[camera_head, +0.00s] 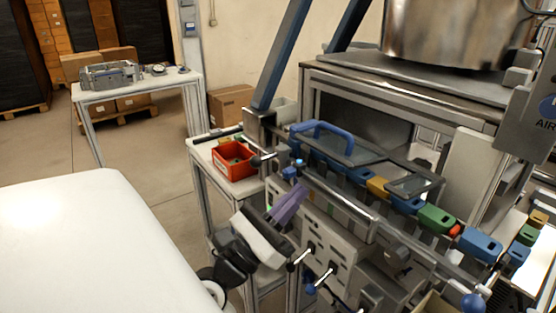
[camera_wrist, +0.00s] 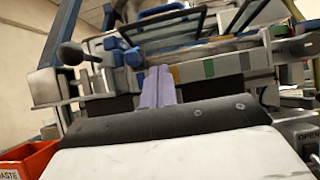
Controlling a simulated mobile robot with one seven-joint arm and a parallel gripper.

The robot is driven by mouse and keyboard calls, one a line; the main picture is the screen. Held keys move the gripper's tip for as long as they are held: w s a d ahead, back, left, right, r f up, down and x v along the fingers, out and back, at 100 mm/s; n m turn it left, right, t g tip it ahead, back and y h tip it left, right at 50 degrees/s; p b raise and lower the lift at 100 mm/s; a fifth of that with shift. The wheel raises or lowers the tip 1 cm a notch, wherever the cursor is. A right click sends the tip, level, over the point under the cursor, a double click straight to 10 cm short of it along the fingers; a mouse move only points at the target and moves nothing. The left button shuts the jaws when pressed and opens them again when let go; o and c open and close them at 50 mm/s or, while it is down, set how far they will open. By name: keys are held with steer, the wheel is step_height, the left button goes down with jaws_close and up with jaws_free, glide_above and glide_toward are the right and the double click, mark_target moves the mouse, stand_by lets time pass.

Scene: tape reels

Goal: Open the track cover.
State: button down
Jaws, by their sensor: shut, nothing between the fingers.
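The track cover (camera_head: 352,153) is a dark-framed, see-through panel lying over the track, with a blue handle (camera_head: 322,130) along its far left part. My gripper (camera_head: 299,190) has purple fingers, shut and empty. It is in front of the machine's left end, below and apart from the cover and handle. The shut fingers also show in the middle of the wrist view (camera_wrist: 158,75), pointing toward the machine's front rail.
Coloured reels (camera_head: 437,218) line the track to the right. A red bin (camera_head: 235,160) stands on a small side table left of the gripper. A black knob (camera_wrist: 72,53) sticks out at the machine's left. A large steel bowl (camera_head: 455,35) stands behind. Floor at left is partly open.

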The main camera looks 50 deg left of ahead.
steer(key=p+x, duration=0.1)
steer(key=x, duration=0.3)
steer(key=shift+r, duration=0.2)
step_height(320, 180, up, 3)
steer(key=shift+w+r+p, duration=0.1)
steer(key=shift+w+p, duration=0.1)
steer(key=shift+p, duration=0.9)
steer(key=shift+r, duration=0.1)
